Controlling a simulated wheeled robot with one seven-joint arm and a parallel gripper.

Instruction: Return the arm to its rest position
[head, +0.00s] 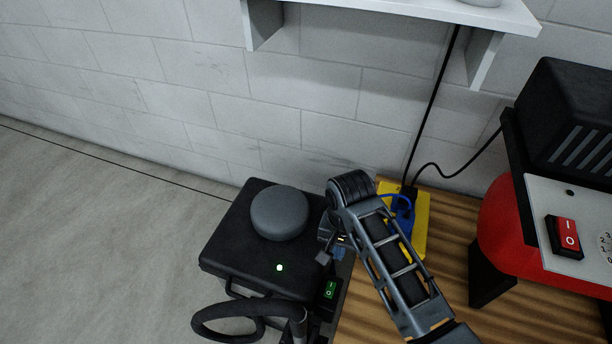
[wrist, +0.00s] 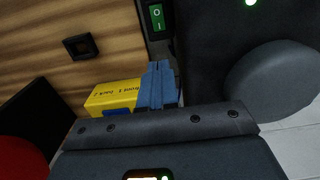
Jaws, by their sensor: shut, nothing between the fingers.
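My gripper shows in the wrist view (wrist: 158,84) as two blue fingers pressed together, with nothing between them. In the head view my arm reaches in from the lower right over the wooden top, and its end is partly hidden by the arm's own joint. It is close to the right side of the black box (head: 222,252), near the lit green switch (head: 330,290). The green switch also shows beyond the fingertips in the wrist view (wrist: 156,18). I cannot tell the exact gap between the fingers and the box.
A yellow block (head: 422,203) with a blue part lies behind my arm. A red machine (head: 505,230) with a red switch (head: 568,237) stands at the right. A grey round knob (head: 280,214) tops the black box. A white shelf (head: 400,8) hangs above. Bare floor lies left.

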